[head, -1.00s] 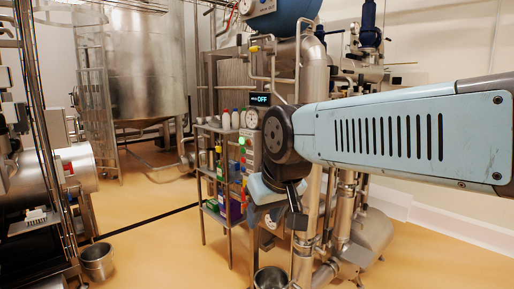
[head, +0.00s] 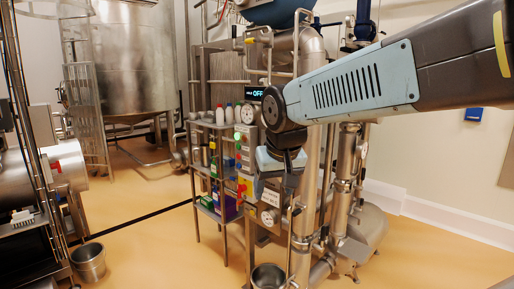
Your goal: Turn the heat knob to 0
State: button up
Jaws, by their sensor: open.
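A grey control panel (head: 246,152) stands beside the pipes at the middle of the head view. It carries a round dial or gauge, coloured buttons and a small dark display (head: 256,94) that reads OFF. A round pale dial or knob (head: 268,217) sits lower, under my gripper. I cannot tell which of these is the heat knob, nor read a setting. My gripper (head: 287,196) hangs down in front of the panel's right side and hides part of it. It is open and nothing shows between its fingers. I cannot tell whether it touches anything.
A shelf rack (head: 207,126) with several bottles stands left of the panel. Vertical steel pipes (head: 310,130) rise close to my gripper. Metal buckets stand at the lower left (head: 89,262) and bottom middle (head: 268,277). The floor (head: 150,240) between them is clear.

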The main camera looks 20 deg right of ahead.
jog(key=w+d+f+m+g+h, duration=0.1)
jog(key=w+d+f+m+h, duration=0.3)
jog(key=w, duration=0.6)
jog(key=w+d+r+m+g+h, duration=0.1)
jog(key=w+d+h, duration=0.1)
jog(key=w+d, duration=0.6)
jog(key=w+d+f+m+g+h, duration=0.1)
jog(key=w+d+f+m+h, duration=0.15)
jog(key=w, duration=0.95)
jog(key=w+a+f+m+t+h, duration=0.15)
jog(key=w+h, duration=0.25)
jog(key=w, duration=0.6)
jog(key=w+a+m+t+h, duration=0.15)
jog(key=w+h, duration=0.25)
jog(key=w, duration=0.6)
jog(key=x, duration=1.4)
jog(key=shift+w+f+n+t, duration=0.2)
jog(key=shift+n+t, duration=0.1)
jog(key=shift+n, duration=0.15)
jog(key=shift+a, duration=0.1)
jog(key=shift+c, duration=0.4)
